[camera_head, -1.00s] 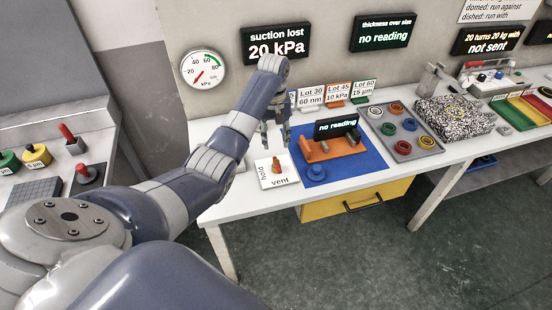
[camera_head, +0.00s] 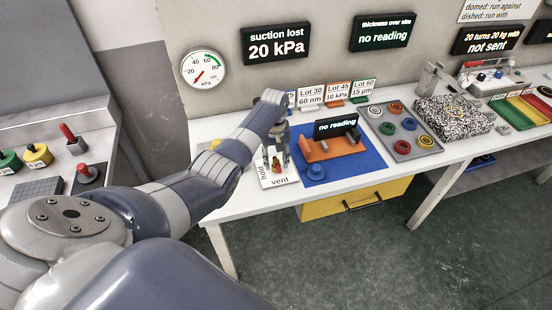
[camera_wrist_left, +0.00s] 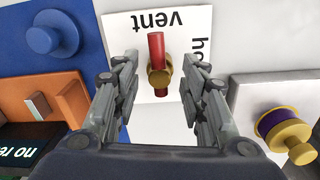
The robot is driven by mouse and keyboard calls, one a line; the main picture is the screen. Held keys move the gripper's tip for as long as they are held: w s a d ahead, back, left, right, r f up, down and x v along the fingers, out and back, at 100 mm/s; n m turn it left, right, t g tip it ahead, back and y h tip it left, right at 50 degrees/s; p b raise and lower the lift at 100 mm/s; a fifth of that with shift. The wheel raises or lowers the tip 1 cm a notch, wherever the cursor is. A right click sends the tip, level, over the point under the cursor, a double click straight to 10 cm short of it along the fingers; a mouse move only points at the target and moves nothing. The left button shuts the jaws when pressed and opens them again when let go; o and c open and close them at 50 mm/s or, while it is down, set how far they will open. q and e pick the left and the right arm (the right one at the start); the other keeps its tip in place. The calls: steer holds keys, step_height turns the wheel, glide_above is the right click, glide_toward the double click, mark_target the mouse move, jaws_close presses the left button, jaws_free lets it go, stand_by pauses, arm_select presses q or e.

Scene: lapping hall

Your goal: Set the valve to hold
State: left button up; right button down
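The valve (camera_head: 276,167) has a red handle and a brass hub on a white plate (camera_head: 284,183) marked "vent" at the front edge and "hold" at the left edge. In the left wrist view the red handle (camera_wrist_left: 157,45) lies in line with the "vent" side. My left gripper (camera_head: 278,150) is over the valve. In the wrist view its two fingers (camera_wrist_left: 159,62) stand open on either side of the handle and hub, with gaps between. A sign (camera_head: 276,43) reads "suction lost 20 kPa". My right gripper is not in view.
A blue mat (camera_head: 365,170) with an orange fixture (camera_head: 330,148) and a blue knob (camera_head: 316,172) lies right of the valve plate. A white block with a yellow and purple part (camera_wrist_left: 280,130) stands on the hold side. A gauge (camera_head: 204,70) hangs on the wall.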

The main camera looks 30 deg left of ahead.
arm_select(q)
jaws_close()
steer(key=shift+m, duration=0.4)
steer(key=shift+r+m+p, duration=0.1)
steer(key=shift+m+p, duration=0.35)
steer(key=shift+m, duration=0.65)
steer(key=m, duration=0.2)
steer(key=shift+m, duration=0.3)
steer(key=m, duration=0.6)
steer(key=shift+a, duration=0.1)
steer(key=m, duration=0.6)
steer(key=shift+m, duration=0.3)
